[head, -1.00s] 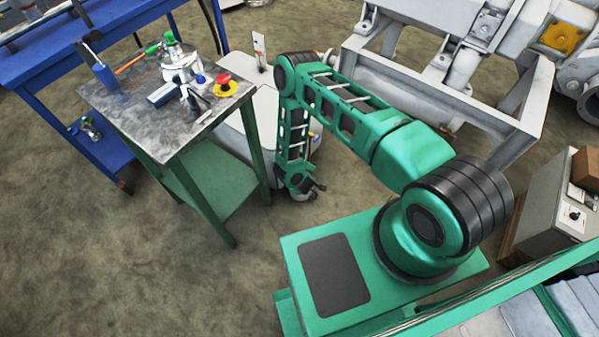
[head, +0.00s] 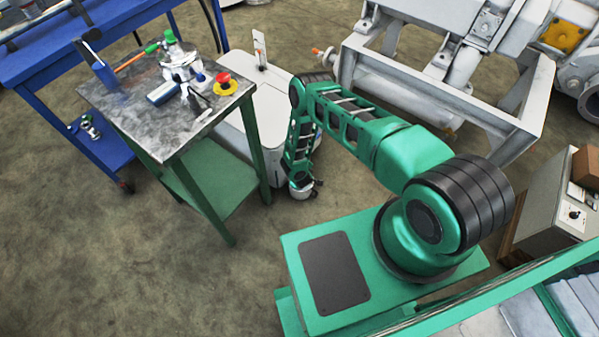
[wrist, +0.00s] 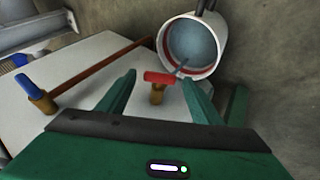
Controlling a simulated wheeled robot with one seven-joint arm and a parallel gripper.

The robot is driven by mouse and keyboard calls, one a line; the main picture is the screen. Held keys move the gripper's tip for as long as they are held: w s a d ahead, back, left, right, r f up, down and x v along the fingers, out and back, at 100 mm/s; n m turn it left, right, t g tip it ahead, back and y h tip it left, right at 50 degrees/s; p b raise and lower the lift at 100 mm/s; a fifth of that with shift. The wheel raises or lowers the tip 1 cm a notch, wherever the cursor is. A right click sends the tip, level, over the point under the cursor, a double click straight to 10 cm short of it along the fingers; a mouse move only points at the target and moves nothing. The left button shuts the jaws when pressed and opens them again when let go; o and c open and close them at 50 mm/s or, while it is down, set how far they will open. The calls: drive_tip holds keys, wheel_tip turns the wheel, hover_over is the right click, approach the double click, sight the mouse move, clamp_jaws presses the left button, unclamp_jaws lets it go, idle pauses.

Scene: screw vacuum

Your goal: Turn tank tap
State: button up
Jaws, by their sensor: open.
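In the wrist view a small brass tap with a red handle (wrist: 158,79) stands out from a white tank (wrist: 95,75). My gripper (wrist: 158,77) is open, with one green finger on each side of the red-handled tap and no visible grip on it. A second brass tap with a blue handle (wrist: 36,93) is at the left of the tank, with a brown pipe between them. In the head view the white tank (head: 262,110) stands on the floor beside the table; my arm reaches down its right side and hides the taps.
A round white container (wrist: 192,45) with a bluish inside is just beyond the red tap. A small table (head: 150,135) holding tools and a red button (head: 224,77) stands left of the tank. A grey metal frame (head: 445,95) is at the right. The floor left of my base is clear.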

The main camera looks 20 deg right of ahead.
drive_tip(key=c, duration=1.1)
drive_tip(key=shift+o, duration=0.2)
drive_tip(key=shift+d, duration=0.15)
drive_tip(key=shift+w+d+r+m+g+y, duration=0.1)
drive_tip(key=shift+d+m+g+y, duration=0.1)
drive_tip(key=shift+g+y, duration=0.45)
drive_tip(key=shift+w+d+m+g+y, duration=0.1)
drive_tip(key=shift+d+m+g+y, duration=0.1)
drive_tip(key=shift+g+y, duration=0.45)
drive_tip(key=shift+w+d+r+m+g+y, duration=0.1)
drive_tip(key=shift+m+g+y, duration=0.1)
drive_tip(key=shift+g+y, duration=0.45)
drive_tip(key=shift+f+y, duration=0.1)
drive_tip(key=shift+y, duration=0.25)
drive_tip(key=o, duration=1.1)
drive_tip(key=shift+c, duration=0.2)
